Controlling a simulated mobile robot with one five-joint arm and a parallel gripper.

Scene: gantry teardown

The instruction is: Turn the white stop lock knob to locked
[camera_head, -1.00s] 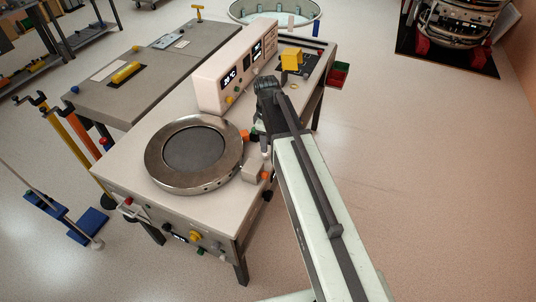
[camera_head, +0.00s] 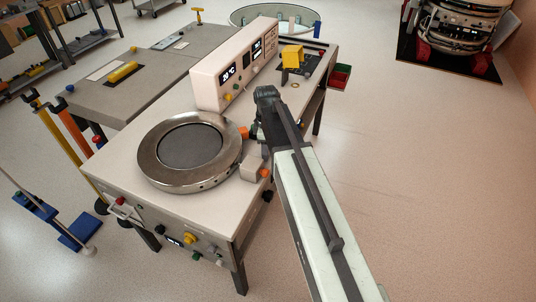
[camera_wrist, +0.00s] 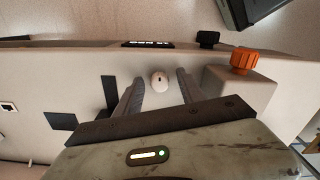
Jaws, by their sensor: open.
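A small white knob (camera_wrist: 159,80) with a short dark mark stands on the pale bench panel in the wrist view. I take it for the stop lock knob; its lock state is too small to read. My gripper (camera_wrist: 159,84) is open, with one dark finger on each side of the knob and a visible gap on both sides. In the head view my gripper (camera_head: 268,96) is over the right edge of the white bench (camera_head: 120,165), and the knob is hidden there.
An orange knob (camera_wrist: 244,61) on a raised block stands right of the fingers, with a black knob (camera_wrist: 208,39) nearby. A round metal ring (camera_head: 153,170) sits on the bench. A display console (camera_head: 209,82) stands behind it. The floor to the right is clear.

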